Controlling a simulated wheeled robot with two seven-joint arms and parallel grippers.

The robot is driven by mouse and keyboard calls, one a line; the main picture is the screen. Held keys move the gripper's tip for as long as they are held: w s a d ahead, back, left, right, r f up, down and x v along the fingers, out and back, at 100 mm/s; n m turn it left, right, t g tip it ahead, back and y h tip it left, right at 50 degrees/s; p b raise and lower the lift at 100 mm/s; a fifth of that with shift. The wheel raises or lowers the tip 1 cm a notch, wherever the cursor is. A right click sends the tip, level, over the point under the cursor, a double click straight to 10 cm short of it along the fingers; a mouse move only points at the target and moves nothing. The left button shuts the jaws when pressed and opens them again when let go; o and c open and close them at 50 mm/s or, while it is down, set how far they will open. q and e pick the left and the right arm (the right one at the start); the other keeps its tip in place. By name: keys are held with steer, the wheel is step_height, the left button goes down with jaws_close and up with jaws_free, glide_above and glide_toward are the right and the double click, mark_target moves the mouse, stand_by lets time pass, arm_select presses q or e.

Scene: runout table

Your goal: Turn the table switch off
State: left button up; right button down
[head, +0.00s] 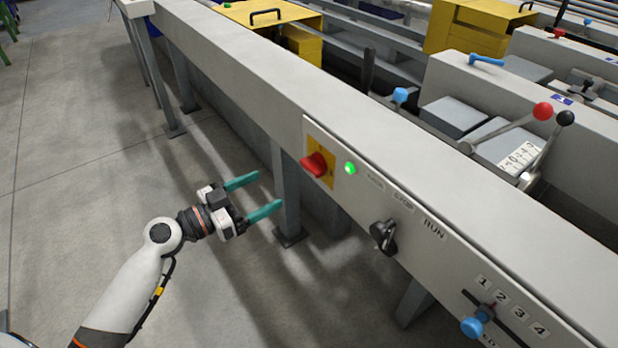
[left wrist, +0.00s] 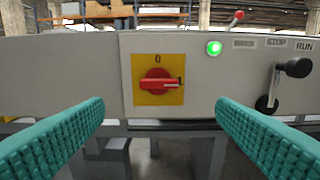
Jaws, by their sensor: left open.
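The table switch (head: 316,164) is a red rotary knob on a yellow plate, on the front panel of the grey runout table (head: 240,75). In the left wrist view the switch (left wrist: 157,86) has its handle lying horizontally, pointing right toward a mark, with a 0 above it on the plate. A green lamp (head: 350,168) beside it is lit. My left gripper (head: 262,196) is open and empty, left of the switch and apart from it in the head view. Its teal fingers (left wrist: 160,130) frame the switch in the wrist view. My right gripper is not in view.
Right of the lamp is a black lever (head: 384,235) by the STOP and RUN labels. Farther along is a blue knob (head: 473,326) by a numbered scale. Red and black ball levers (head: 543,111) stand behind. The floor (head: 90,150) left of the table is clear.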

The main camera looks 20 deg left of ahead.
mark_target(307, 170)
arm_select(q)
steer(key=p+x, duration=0.1)
steer(key=x, duration=1)
steer(key=shift+w+d+p, duration=0.1)
steer(key=shift+p, duration=0.3)
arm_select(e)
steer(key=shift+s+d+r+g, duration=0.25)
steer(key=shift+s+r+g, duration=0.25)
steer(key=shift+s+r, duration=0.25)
arm_select(q)
steer(key=c, duration=1)
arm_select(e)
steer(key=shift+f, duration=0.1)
